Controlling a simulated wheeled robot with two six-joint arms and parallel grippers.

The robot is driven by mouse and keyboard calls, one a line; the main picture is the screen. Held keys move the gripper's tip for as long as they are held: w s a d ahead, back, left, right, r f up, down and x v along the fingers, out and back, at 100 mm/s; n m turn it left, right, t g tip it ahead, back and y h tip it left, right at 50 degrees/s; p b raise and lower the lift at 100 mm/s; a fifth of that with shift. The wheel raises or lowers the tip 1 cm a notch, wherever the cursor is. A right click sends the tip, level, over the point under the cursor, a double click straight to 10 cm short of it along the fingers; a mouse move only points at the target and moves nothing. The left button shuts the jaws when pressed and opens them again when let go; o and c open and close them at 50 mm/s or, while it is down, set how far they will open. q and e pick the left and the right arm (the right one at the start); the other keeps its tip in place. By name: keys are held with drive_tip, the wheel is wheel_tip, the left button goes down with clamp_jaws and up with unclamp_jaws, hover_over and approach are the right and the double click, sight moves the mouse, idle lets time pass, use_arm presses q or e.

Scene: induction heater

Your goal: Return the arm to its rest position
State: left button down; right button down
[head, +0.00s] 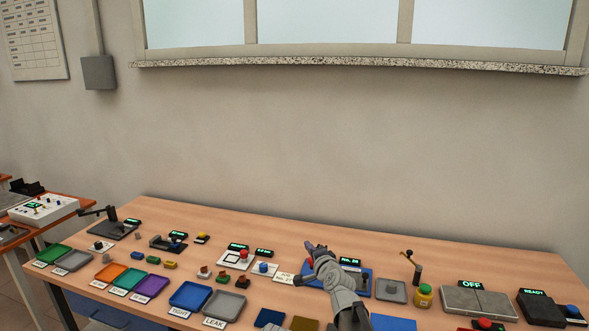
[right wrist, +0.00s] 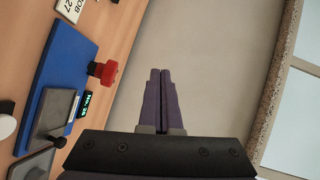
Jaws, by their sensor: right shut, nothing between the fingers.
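My right gripper (head: 316,248) is over the middle of the wooden table in the head view, in front of a blue plate (head: 364,272) with a small lit display. In the right wrist view the purple fingers of my right gripper (right wrist: 161,75) are together with nothing between them. They point toward the bare wall. The blue plate (right wrist: 50,85) with a red knob (right wrist: 104,72) lies to their left in that view, apart from the fingers. My arm hides part of the blue plate in the head view. My left gripper is not in view.
Coloured trays, such as a purple one (head: 151,286) and a blue one (head: 190,295), line the table's front left. Open air lies above the table.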

drive_tip(key=s+d+f+n+g, duration=0.2)
drive_tip(key=s+f+n+g, duration=0.1)
drive_tip(key=s+f, duration=0.2)
drive_tip(key=s+d+f+n+g+h, duration=0.1)
drive_tip(key=s+d+f+n+g, duration=0.1)
drive_tip(key=s+f, duration=0.3)
drive_tip(key=s+d+f+n+g+h, duration=0.1)
drive_tip(key=s+f+n+g, duration=0.4)
drive_tip(key=s, duration=0.5)
drive_tip(key=shift+s+d+f, duration=0.15)
drive_tip(key=shift+s+d, duration=0.15)
drive_tip(key=shift+d, duration=0.45)
drive_tip(key=s+d+f+n+g+h, duration=0.1)
drive_tip(key=s+d+g, duration=0.15)
drive_tip(key=s, duration=0.25)
drive_tip(key=s+d+f+n+g+h, duration=0.2)
drive_tip(key=s+d, duration=0.1)
drive_tip(key=s, duration=0.3)
drive_tip(key=s+a+f+n+b, duration=0.3)
drive_tip(key=s+a+f+b, duration=0.3)
drive_tip(key=a+f+b, duration=0.4)
wheel_tip(320, 180, up, 15)
drive_tip(key=p, duration=1.4)
drive_tip(key=shift+w+a+f+g+h, duration=0.15)
drive_tip(key=shift+a+g+h, duration=0.15)
drive_tip(key=shift+g+h, duration=0.15)
